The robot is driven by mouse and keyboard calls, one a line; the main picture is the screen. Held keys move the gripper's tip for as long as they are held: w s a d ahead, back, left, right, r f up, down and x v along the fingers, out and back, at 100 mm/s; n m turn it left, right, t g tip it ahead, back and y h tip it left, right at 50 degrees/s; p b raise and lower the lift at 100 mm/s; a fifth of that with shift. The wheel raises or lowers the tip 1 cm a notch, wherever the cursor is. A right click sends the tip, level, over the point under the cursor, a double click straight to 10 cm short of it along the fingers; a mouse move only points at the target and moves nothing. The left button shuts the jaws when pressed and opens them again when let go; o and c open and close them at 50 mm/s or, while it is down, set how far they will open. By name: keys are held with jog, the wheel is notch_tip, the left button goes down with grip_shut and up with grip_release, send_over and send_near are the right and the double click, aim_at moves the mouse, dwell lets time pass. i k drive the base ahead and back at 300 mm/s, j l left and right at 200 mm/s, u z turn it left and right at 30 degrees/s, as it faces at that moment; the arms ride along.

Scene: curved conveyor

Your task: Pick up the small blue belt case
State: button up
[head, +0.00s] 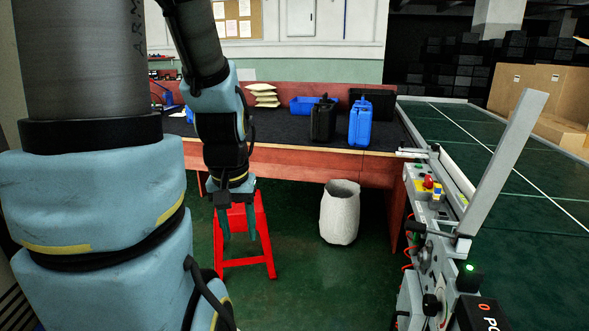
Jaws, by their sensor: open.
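I cannot make out a small blue case on the green conveyor belt (470,145) at the right; the visible part of the belt looks bare. I cannot tell whether either is the case. My gripper (239,230) hangs pointing down, open and empty, in front of the red stool (262,235), left of the conveyor and apart from all blue things. My arm hides part of the workbench's left side.
A black jerrycan (323,120) stands beside the blue one. A pale woven bin (340,212) stands on the floor. The conveyor's control side (430,215) and a raised grey bar (505,160) edge the belt. Cardboard boxes (545,95) are behind it.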

aim_at(360, 119)
jog(key=i+l+z, duration=0.15)
jog(key=i+z, duration=0.25)
jog(key=i, duration=0.25)
jog(key=i+z, duration=0.35)
jog(key=i, duration=0.25)
jog(key=i+j+z, duration=0.2)
jog(key=i+z, duration=0.2)
jog(key=i, duration=0.25)
